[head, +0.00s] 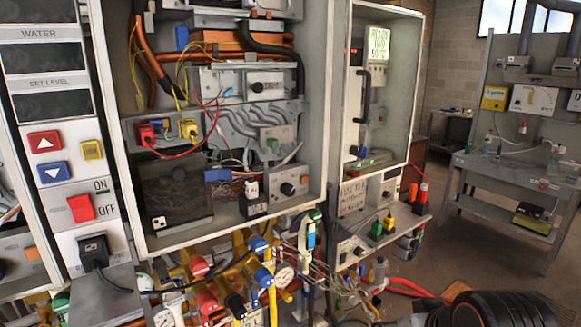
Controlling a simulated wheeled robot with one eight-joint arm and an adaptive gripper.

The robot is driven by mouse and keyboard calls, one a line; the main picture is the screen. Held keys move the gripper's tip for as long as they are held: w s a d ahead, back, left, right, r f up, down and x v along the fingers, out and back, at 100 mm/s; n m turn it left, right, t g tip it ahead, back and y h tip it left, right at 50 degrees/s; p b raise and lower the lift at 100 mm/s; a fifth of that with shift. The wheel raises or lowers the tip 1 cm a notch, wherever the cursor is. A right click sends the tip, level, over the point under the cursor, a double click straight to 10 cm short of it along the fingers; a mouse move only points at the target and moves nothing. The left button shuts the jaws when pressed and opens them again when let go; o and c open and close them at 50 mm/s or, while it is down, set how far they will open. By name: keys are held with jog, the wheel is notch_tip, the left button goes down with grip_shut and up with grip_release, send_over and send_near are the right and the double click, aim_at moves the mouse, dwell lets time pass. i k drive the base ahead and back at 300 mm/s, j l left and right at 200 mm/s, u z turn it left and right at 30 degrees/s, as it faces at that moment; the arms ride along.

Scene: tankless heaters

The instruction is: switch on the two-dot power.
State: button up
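A red rocker switch (80,208) with ON and OFF lettering sits on the white control panel (62,190) at the left. I cannot make out a two-dot mark on it. A black plug or connector (93,250) with a cable is below it. I cannot tell which control is the two-dot power. My gripper is not in view.
Red and blue arrow buttons (45,141) (53,173) and a yellow button (91,150) are above the switch. Colored valves and gauges (230,285) crowd the space below the cabinet. A second cabinet has a lit display (380,40). A grey workbench (510,180) stands at right, with open floor before it.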

aim_at(81, 207)
jog(key=u, duration=1.7)
